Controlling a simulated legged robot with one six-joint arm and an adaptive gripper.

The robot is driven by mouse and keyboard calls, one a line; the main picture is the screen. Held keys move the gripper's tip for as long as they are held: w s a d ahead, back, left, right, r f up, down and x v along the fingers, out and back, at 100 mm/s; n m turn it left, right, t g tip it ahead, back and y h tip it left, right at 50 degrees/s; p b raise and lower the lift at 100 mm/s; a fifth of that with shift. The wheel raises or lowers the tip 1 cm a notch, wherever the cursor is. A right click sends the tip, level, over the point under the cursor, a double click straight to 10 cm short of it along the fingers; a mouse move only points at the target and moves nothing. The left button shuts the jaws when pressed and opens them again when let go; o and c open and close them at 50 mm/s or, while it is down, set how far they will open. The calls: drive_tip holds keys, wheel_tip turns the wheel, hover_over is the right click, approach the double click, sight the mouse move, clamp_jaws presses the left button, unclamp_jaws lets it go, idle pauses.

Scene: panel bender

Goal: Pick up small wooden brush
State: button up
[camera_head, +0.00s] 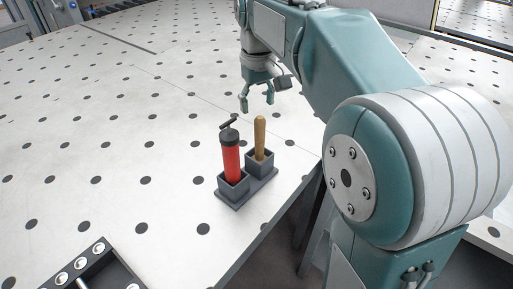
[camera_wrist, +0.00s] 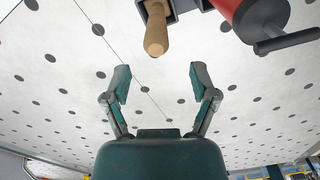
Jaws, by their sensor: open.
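The small brush shows as a wooden handle (camera_head: 260,138) standing upright in the rear right cup of a dark grey two-cup holder (camera_head: 246,190). Its lower end is hidden inside the cup. The wooden handle (camera_wrist: 156,30) also shows at the top of the wrist view, beyond the fingertips. My gripper (camera_head: 257,98) is open and empty, above the table and a little behind the handle. In the wrist view its two fingers (camera_wrist: 159,76) are spread wide, with only the table between them. Nothing touches the handle.
A red cylinder with a black T-shaped top (camera_head: 231,155) stands in the holder's front left cup, close to the handle. The white perforated table (camera_head: 110,130) is largely clear. A dark tray with round pieces (camera_head: 55,275) is at the lower left. The table's edge lies right of the holder.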

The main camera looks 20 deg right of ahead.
sight(259, 131)
drive_tip(key=shift+d+f, duration=0.2)
drive_tip(key=shift+f, duration=1.05)
wheel_tip(259, 131, down, 6)
drive_tip(key=shift+s+r, duration=0.1)
drive_tip(key=shift+r, duration=0.05)
clamp_jaws()
